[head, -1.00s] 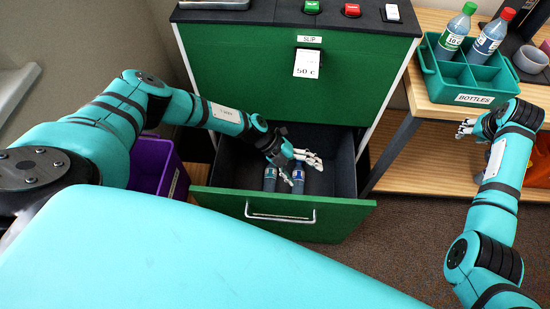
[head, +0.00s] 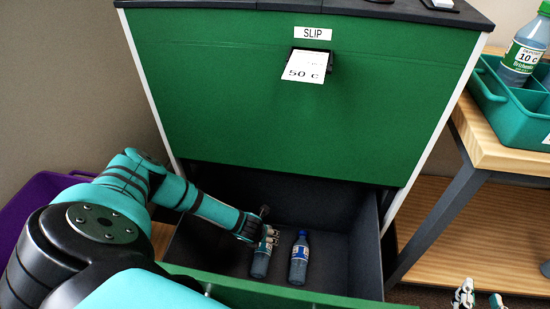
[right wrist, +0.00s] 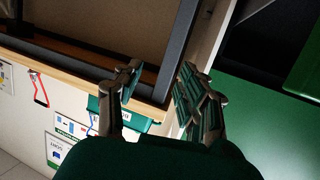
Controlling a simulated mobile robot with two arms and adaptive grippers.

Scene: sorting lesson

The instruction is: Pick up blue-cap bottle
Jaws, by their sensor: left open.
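Two dark bottles lie side by side in the open drawer (head: 340,262) of the green machine. The right one (head: 299,260) has a visible blue cap. The left one (head: 260,264) has its cap end hidden by my left gripper (head: 268,238). That gripper is open, with its fingers at the top of the left bottle; contact cannot be told. My right gripper (head: 478,299) shows at the lower right of the head view, away from the drawer. It shows open and empty in the right wrist view (right wrist: 158,82).
The green machine front (head: 230,110) with a slip (head: 305,67) rises behind the drawer. A teal bottle tray (head: 510,112) with a green-label bottle (head: 523,50) stands on the wooden shelf (head: 480,145) at right. A purple bin (head: 30,205) is at left.

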